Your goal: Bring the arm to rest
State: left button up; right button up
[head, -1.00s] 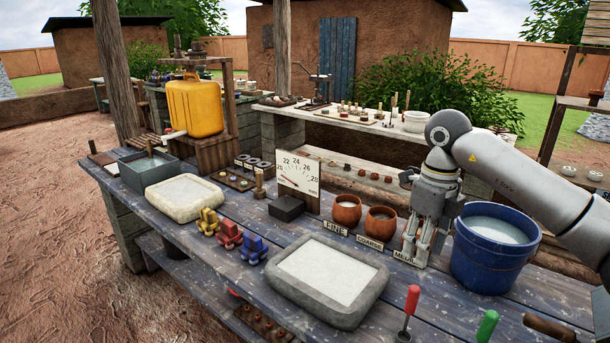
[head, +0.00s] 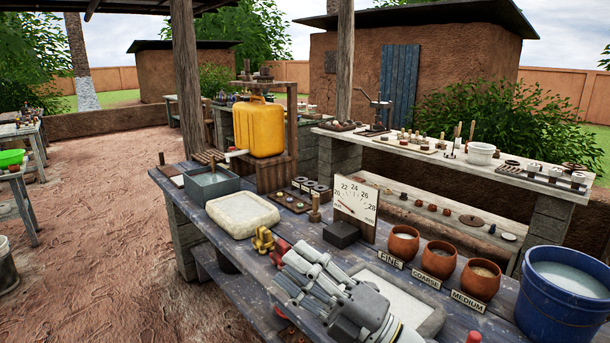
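My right gripper (head: 291,264) is in the lower middle of the head view, low over the front of the blue work table (head: 225,262). Its fingers point up and left, away from me. They look spread apart, with nothing between them. The gripper and its wrist cover part of a pale tray with a grey rim (head: 432,320) and part of the small coloured figures, of which the yellow (head: 263,240) and red (head: 279,251) ones show. I cannot tell whether the gripper touches anything. My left gripper is not in view.
Three clay bowls (head: 403,243) with labels stand right of the dial gauge (head: 355,205). A blue bucket (head: 560,305) is at the right edge. A cream slab (head: 242,214), grey basin (head: 212,185) and yellow jerrycan (head: 258,127) stand further left. Open dirt ground (head: 110,230) lies to the left.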

jog(key=s+d+f+m+t+h, duration=0.1)
jog(key=d+f+m+t+h, duration=0.1)
jog(key=d+f+m+h, duration=0.9)
jog(key=s+d+f+m+t+h, duration=0.1)
jog(key=d+f+m+h, duration=0.65)
jog(key=f+m, duration=0.4)
jog(key=s+d+f+m+g, duration=0.1)
jog(key=s+f+m+g, duration=0.1)
jog(key=s+f+g, duration=0.45)
jog(key=s+d+f+m+g, duration=0.1)
jog(key=s+f+m, duration=0.15)
jog(key=s, duration=0.75)
jog(key=s+d+f+m+g, duration=0.1)
jog(key=s+f+g, duration=0.3)
jog(key=s+f, duration=0.3)
notch_tip(320, 180, down, 26)
jog(key=s+r, duration=0.1)
jog(key=s, duration=0.1)
jog(key=s+d+f+g+h, duration=0.1)
jog(key=s+d+f+g, duration=0.1)
jog(key=s+f, duration=1.3)
jog(key=shift+s+d+f, duration=0.3)
jog(key=shift+s+d, duration=0.2)
